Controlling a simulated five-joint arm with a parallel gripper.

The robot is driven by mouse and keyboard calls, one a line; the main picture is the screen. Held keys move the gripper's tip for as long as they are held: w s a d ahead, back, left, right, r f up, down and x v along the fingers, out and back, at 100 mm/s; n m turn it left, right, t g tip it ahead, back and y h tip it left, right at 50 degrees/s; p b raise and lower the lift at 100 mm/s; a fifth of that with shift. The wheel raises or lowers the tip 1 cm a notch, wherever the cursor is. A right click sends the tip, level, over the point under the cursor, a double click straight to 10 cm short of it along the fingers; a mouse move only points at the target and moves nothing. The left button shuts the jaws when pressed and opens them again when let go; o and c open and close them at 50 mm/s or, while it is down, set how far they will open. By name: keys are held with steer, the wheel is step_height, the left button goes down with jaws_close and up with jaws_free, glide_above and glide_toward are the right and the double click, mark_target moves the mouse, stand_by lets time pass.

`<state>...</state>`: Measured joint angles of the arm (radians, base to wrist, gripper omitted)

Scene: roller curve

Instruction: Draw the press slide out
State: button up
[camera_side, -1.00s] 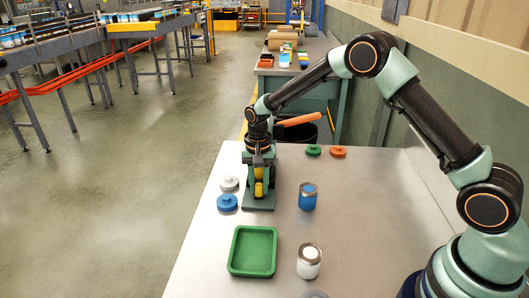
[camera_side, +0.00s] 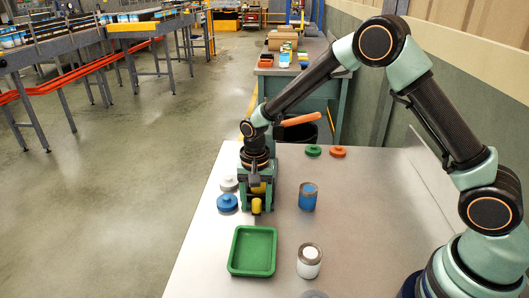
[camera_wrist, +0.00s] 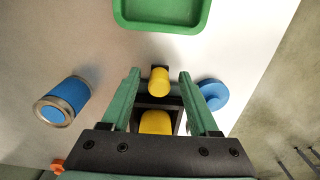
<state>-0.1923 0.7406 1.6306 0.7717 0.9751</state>
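The press is a small dark and green fixture with a yellow block (camera_wrist: 155,122) and a yellow knob (camera_wrist: 159,82) at its front. In the side view the knob (camera_side: 256,206) shows low between my fingers, facing the green tray. Much of the press is hidden by my gripper. My gripper (camera_wrist: 159,74) is over the press, its two green fingers spread on either side of the knob. In the wrist view a gap shows between the knob and each finger. The gripper (camera_side: 257,208) points down in the side view.
A green tray (camera_side: 233,250) lies in front of the press. A blue can (camera_side: 307,198) and a white can (camera_side: 309,263) stand to the right. Blue (camera_side: 227,203) and white (camera_side: 228,184) discs lie close on the left. Green (camera_side: 313,151) and orange (camera_side: 338,152) discs lie behind.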

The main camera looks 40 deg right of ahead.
step_height(320, 180, up, 12)
stand_by(0.6)
stand_by(0.5)
steer(key=s+d+r+n+t, duration=0.2)
steer(key=s+d+r+n, duration=0.2)
steer(key=s, duration=0.4)
steer(key=s+d+r+n+t, duration=0.3)
steer(key=s+d+r+n, duration=0.1)
steer(key=s, duration=0.4)
steer(key=shift+s+d+r+n+t, duration=0.3)
steer(key=shift+d+r+n, duration=0.15)
steer(key=shift+r, duration=0.85)
